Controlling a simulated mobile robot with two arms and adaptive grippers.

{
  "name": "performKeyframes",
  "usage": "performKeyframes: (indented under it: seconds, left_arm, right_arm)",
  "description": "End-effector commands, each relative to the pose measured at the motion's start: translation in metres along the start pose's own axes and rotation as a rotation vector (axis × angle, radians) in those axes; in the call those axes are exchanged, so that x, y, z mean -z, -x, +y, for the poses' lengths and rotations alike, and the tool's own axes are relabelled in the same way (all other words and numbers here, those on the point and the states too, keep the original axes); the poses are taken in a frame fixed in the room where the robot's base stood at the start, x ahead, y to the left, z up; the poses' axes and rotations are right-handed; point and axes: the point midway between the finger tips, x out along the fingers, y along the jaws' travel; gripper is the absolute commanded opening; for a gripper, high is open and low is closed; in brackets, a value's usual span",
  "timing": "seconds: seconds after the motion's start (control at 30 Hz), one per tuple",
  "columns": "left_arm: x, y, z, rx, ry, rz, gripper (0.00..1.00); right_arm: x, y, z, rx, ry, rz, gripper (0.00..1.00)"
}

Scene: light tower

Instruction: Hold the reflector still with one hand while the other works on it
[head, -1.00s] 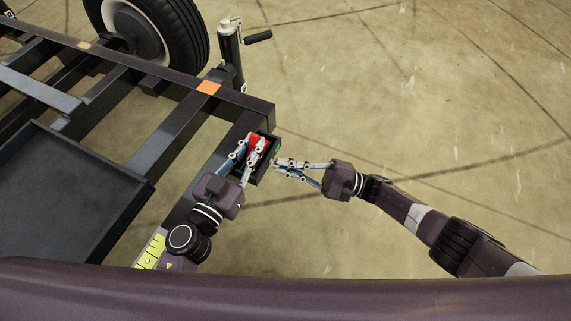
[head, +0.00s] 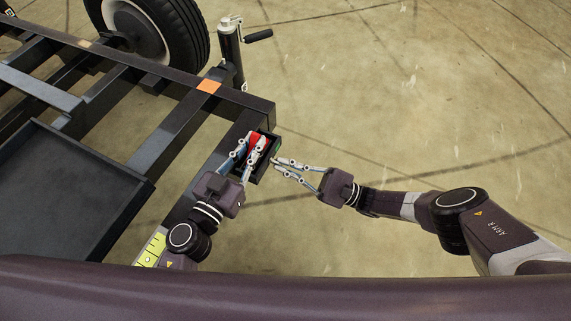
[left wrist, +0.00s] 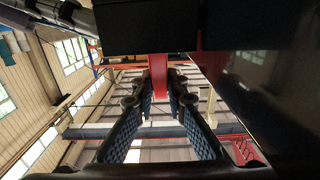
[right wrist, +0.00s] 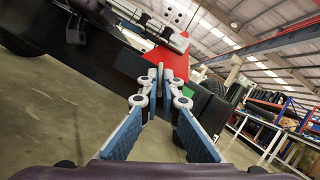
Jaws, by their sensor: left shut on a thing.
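The red reflector (head: 257,138) sits at the black housing (head: 267,165) near the corner of the dark trailer frame. My left gripper (head: 254,145) is shut on it from the near side. In the left wrist view the reflector is a red strip (left wrist: 160,80) between the fingertips, below a black block. My right gripper (head: 275,161) is just right of the housing, its fingertips close together. In the right wrist view a thin pale piece (right wrist: 160,76) shows at those tips (right wrist: 161,97), before the red reflector (right wrist: 167,61). I cannot tell whether they grip it or touch the housing.
The dark trailer frame (head: 165,148) fills the left side, with a black tray (head: 70,195) and a wheel (head: 150,40). A jack post with a crank (head: 232,52) stands behind the housing. A yellow marking (head: 151,251) is at lower left. The floor to the right is clear.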

Motion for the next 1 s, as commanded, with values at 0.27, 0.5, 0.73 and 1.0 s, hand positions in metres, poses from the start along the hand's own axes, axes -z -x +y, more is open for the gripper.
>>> performKeyframes:
  seconds: [0.27,0.5,0.73,1.0]
  left_arm:
    - [-0.0030,0.0007,0.0007,-0.001,0.001,-0.006,0.00]
    - [-0.0034,0.0009,0.0008,-0.001,0.001,-0.007,0.00]
    - [-0.0036,0.0010,0.0006,-0.001,0.001,-0.007,0.00]
    - [-0.0037,0.0011,0.0004,0.000,0.001,-0.007,0.00]
  right_arm:
    - [-0.0042,-0.0029,0.0056,0.006,-0.048,-0.016,0.00]
    - [-0.0031,-0.0010,0.0051,0.012,-0.058,-0.010,0.00]
    - [-0.0028,-0.0001,0.0046,0.013,-0.057,-0.009,0.00]
    - [-0.0022,0.0005,0.0036,0.014,-0.055,-0.007,0.19]
